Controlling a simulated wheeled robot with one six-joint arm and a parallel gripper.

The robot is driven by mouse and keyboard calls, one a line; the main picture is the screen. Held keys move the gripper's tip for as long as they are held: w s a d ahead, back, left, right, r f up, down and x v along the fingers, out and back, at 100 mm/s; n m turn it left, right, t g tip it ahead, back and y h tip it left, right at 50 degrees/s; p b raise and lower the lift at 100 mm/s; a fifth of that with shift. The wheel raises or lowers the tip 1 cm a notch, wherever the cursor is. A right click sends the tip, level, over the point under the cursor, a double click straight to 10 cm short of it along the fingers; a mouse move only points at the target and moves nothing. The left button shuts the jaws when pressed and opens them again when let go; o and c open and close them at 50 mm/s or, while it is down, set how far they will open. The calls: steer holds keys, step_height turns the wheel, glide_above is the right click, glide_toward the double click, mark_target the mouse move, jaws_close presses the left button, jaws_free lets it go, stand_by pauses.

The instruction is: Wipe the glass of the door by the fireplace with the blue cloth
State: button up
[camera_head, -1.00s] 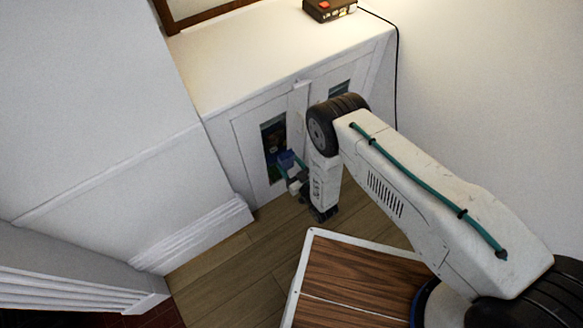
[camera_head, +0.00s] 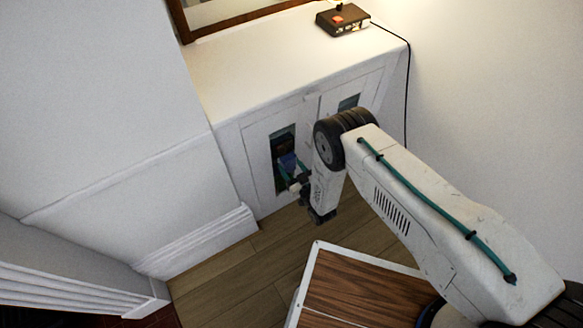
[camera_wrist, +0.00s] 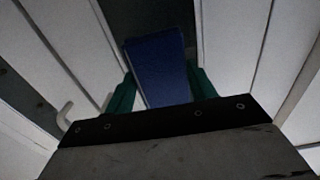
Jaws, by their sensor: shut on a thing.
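My gripper (camera_head: 290,176) is at the white cabinet door (camera_head: 255,146) left of the arm. In the wrist view, the gripper's green fingers (camera_wrist: 158,92) are shut on the blue cloth (camera_wrist: 158,70), which looks like a folded block. The cloth also shows small in the head view (camera_head: 287,161), in front of the door's dark glass (camera_head: 281,142). In the wrist view the dark glass (camera_wrist: 150,18) is behind the cloth. Whether the cloth touches the glass cannot be told. My arm hides part of the second door's glass (camera_head: 349,102).
A black cord (camera_head: 407,90) hangs at the right. White wall panelling (camera_head: 120,190) stands at left. Wood floor (camera_head: 235,285) is open below.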

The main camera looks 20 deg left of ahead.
mark_target(290, 162)
steer(key=shift+x, duration=1)
steer(key=shift+r, duration=0.1)
steer(key=shift+s+d+r, duration=0.1)
steer(key=shift+r, duration=5.95)
steer(key=shift+f, duration=0.1)
